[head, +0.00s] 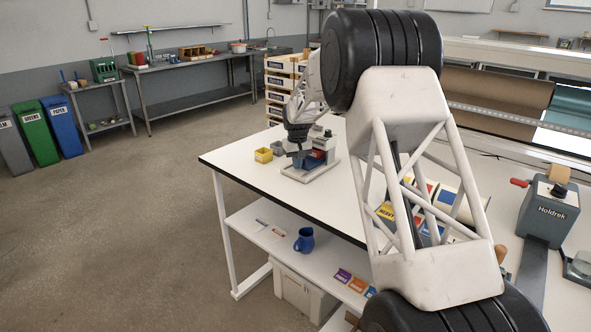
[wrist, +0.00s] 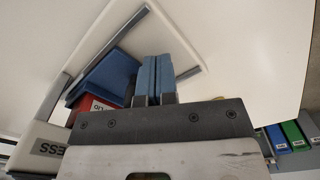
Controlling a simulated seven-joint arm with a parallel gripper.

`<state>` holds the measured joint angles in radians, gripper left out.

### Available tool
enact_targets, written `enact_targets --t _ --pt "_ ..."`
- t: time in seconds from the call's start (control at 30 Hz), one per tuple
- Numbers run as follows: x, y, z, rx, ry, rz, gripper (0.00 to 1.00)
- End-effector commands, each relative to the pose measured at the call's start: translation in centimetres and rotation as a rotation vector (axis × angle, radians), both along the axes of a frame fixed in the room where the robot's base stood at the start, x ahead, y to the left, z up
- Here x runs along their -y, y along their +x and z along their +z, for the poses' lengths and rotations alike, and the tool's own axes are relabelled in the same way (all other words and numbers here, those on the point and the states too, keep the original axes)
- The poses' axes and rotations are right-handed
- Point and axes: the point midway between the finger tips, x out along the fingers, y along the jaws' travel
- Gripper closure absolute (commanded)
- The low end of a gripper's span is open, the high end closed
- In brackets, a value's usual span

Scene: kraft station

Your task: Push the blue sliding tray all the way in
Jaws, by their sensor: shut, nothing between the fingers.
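A small white press-like station (head: 328,170) stands near the far left end of the white table. The blue tray (wrist: 112,74) sits on it beside a red labelled part (wrist: 90,105), left of my fingers in the wrist view. In the head view the station's blue and red parts are small and partly hidden by my gripper. My gripper (wrist: 157,58) points down at the station with its two blue-tipped fingers together and nothing between them. The fingers are close beside the tray; I cannot tell whether they touch it. How far out the tray stands is unclear.
Stacked crates (head: 279,85) rise behind. A blue mug (head: 304,240) is on the shelf below. The table's front left is clear. My arm hides part of the table.

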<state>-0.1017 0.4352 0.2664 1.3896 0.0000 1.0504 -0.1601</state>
Motion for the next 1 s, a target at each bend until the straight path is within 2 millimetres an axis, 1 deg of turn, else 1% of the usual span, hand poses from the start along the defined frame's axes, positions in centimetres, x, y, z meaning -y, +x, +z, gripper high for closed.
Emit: enact_targets --t 0.37,1.0 --pt "0.0 0.0 0.2 0.001 0.0 0.0 1.0" --pt "0.0 0.0 3.6 0.001 0.0 0.0 1.0"
